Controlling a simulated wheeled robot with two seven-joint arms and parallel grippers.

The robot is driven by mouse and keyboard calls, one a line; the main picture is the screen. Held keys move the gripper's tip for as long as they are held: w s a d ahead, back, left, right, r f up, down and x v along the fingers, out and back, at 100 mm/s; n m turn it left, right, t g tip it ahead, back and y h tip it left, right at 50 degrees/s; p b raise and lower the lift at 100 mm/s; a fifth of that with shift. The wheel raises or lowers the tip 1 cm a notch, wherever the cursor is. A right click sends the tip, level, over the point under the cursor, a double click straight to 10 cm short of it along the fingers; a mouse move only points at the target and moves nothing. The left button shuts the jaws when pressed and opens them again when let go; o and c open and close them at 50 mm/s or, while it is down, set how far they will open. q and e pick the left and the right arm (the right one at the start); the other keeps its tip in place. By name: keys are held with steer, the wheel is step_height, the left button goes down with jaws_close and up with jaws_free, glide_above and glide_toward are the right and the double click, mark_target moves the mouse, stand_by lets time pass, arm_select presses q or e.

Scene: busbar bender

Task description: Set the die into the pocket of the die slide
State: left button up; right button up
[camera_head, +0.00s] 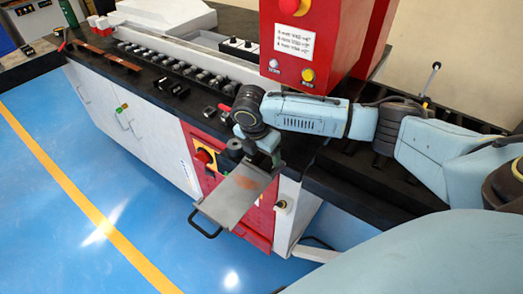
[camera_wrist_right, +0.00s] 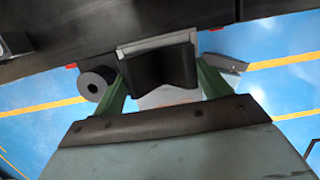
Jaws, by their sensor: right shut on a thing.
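My right gripper (camera_head: 262,152) is shut on a dark block, the die (camera_wrist_right: 160,68). In the right wrist view its green fingers stand on either side of the die, which has a lighter grey edge at its top. In the head view the die is mostly hidden by the gripper. The die slide (camera_head: 232,200) is a grey plate with a dark handle, pulled out from the red front. The gripper is over the slide's inner end. Part of the slide shows below the die in the right wrist view (camera_wrist_right: 165,97). The pocket cannot be made out. My left gripper is out of view.
A dark roller (camera_head: 235,148) stands beside my right gripper; it also shows in the right wrist view (camera_wrist_right: 97,83). The red control box (camera_head: 312,45) rises behind my right arm. Small dark parts line the black bench (camera_head: 290,150). Blue floor lies open in front.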

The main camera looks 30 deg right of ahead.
steer(key=shift+w+f, duration=0.1)
steer(key=shift+f, duration=0.1)
steer(key=o, duration=1.7)
steer(key=shift+o, duration=1.1)
steer(key=shift+f, duration=0.15)
steer(key=v, duration=1.3)
steer(key=shift+r, duration=0.3)
steer(key=shift+a, duration=0.1)
